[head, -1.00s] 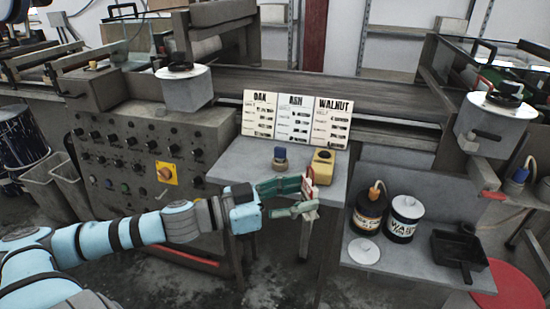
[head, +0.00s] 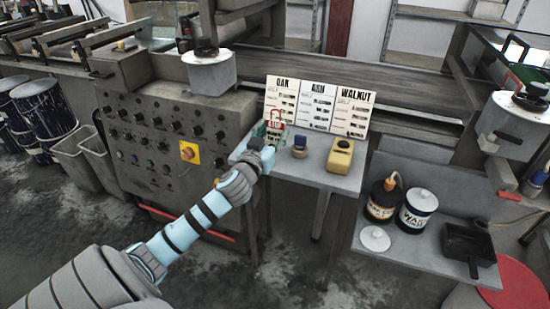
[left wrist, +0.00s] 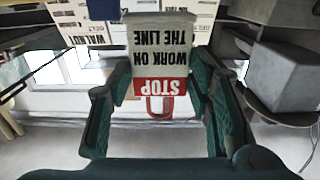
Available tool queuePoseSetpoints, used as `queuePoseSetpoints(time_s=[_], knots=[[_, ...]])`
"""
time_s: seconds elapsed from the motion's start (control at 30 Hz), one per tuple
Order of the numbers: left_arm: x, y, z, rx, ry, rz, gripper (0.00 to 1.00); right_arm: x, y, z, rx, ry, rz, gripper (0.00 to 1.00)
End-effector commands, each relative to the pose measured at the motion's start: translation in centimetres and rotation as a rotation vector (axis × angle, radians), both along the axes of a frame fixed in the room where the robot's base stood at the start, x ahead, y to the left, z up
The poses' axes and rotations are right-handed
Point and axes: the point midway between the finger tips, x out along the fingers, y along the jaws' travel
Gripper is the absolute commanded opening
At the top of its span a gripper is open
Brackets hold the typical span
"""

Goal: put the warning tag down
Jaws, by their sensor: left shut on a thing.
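The warning tag (head: 275,122) is a white card with a red STOP band and a red loop. It is small in the head view, over the left part of the small grey table (head: 318,174), in front of the OAK card. My left gripper (head: 270,132) is shut on it. In the left wrist view the tag (left wrist: 160,50) stands between the green fingers of my left gripper (left wrist: 158,100), its lettering upside down and its loop toward the palm. Whether the tag touches the tabletop cannot be told. My right gripper is not in view.
A blue-topped knob (head: 299,147) and a yellow device (head: 341,155) stand on the table, right of my gripper. OAK, ASH and WALNUT cards (head: 318,105) stand behind. A control panel (head: 165,140) is on the left.

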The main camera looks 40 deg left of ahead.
Motion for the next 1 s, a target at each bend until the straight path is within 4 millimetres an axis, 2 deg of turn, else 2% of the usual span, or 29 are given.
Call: queuePoseSetpoints(time_s=[0.03, 0.17, 0.33, 0.53, 0.73, 0.77, 0.8, 0.87, 1.0], knots=[[0.0, 0.0, -1.1, -0.001, 0.000, -0.001, 0.23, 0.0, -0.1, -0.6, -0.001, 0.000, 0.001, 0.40], [0.0, 0.0, -2.6, -0.001, 0.000, -0.001, 0.23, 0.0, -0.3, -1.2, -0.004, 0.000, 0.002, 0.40], [0.0, 0.0, -5.7, 0.001, -0.001, -0.001, 0.23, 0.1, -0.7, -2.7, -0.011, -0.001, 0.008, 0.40], [0.0, 0.0, -5.5, 0.002, -0.002, -0.002, 0.23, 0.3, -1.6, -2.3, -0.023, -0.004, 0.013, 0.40], [0.0, 0.0, -6.1, 0.001, -0.002, -0.001, 0.23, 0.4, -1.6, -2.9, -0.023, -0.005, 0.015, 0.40], [0.0, 0.0, -6.0, 0.001, -0.002, -0.001, 0.49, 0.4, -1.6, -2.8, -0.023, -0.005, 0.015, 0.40], [0.0, 0.0, -6.0, 0.001, -0.002, -0.001, 0.56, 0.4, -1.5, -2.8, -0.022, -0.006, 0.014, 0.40], [0.0, 0.0, -6.0, 0.001, -0.002, -0.001, 0.65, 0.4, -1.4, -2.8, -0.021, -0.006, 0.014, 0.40], [0.0, 0.0, -5.9, 0.001, -0.002, -0.001, 0.66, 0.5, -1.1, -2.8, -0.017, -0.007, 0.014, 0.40]])
